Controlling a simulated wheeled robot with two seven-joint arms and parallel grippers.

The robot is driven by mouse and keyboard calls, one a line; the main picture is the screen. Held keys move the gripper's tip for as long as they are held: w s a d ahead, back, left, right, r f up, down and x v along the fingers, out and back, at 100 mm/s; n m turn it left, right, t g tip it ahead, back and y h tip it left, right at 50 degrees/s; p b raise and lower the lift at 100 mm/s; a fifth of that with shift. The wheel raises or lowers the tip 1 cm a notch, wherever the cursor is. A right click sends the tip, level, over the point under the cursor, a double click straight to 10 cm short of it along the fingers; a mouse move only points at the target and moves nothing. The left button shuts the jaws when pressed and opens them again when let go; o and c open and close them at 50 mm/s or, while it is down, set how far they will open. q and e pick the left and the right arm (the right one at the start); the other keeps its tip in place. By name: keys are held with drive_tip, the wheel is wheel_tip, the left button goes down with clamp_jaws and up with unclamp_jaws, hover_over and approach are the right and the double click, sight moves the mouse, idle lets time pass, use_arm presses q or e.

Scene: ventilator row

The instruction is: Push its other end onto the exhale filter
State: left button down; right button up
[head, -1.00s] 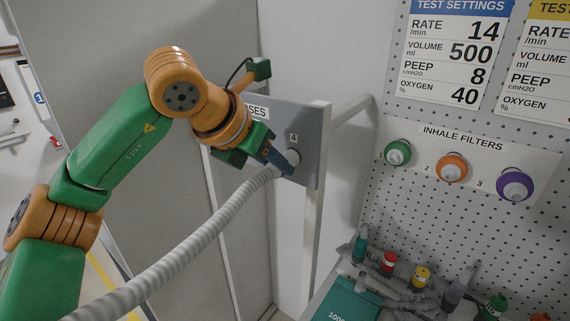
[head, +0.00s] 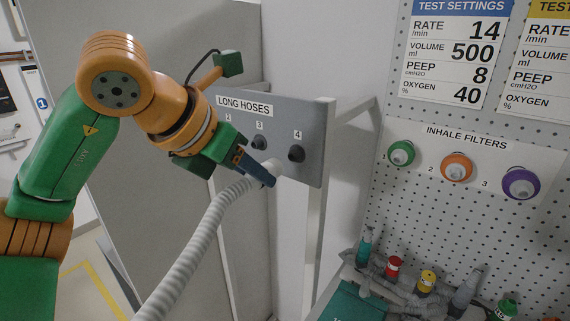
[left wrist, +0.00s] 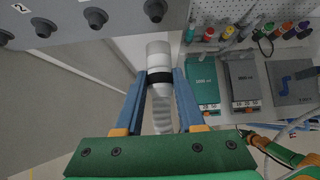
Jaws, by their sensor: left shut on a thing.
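My left gripper (head: 258,168) is shut on the end of a pale grey corrugated hose (head: 197,238), just in front of the long hoses panel. In the left wrist view the fingers (left wrist: 158,95) stand on either side of the hose near a black ring, and its smooth light cuff (left wrist: 159,56) sticks out past the fingertips. The hose's other end is out of sight. I cannot make out which thing is the exhale filter. Parts of what looks like my right arm, green, orange and blue, show at the lower right of the left wrist view; its jaws are unclear.
The long hoses panel (head: 230,103) has bare dark pegs, with peg 4 (head: 296,153) close to the gripper. Green (head: 401,153), orange (head: 457,167) and purple (head: 520,183) inhale filters hang on the pegboard. Teal (left wrist: 202,82) and grey (left wrist: 243,82) boxes and coloured-capped parts crowd the bench.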

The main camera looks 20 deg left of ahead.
use_arm(q)
drive_tip(key=shift+d+f, duration=0.15)
drive_tip(key=shift+d, duration=0.05)
drive_tip(key=s+d+f+n+y, duration=0.3)
drive_tip(key=f+n, duration=0.1)
drive_tip(key=f, duration=0.3)
drive_tip(key=s+d+f+n+y, duration=0.3)
drive_tip(key=d+f, duration=0.1)
drive_tip(key=f, duration=0.3)
drive_tip(key=s+a+f+n+g+y, duration=0.2)
drive_tip(key=s+a+f+n+y, duration=0.1)
drive_tip(key=s+a+f+n, duration=0.2)
wheel_tip(320, 180, down, 2)
drive_tip(key=shift+a+n+g+y, duration=0.4)
drive_tip(key=shift+a+n, duration=0.65)
drive_tip(key=shift+n, duration=0.15)
drive_tip(key=shift+d, duration=0.1)
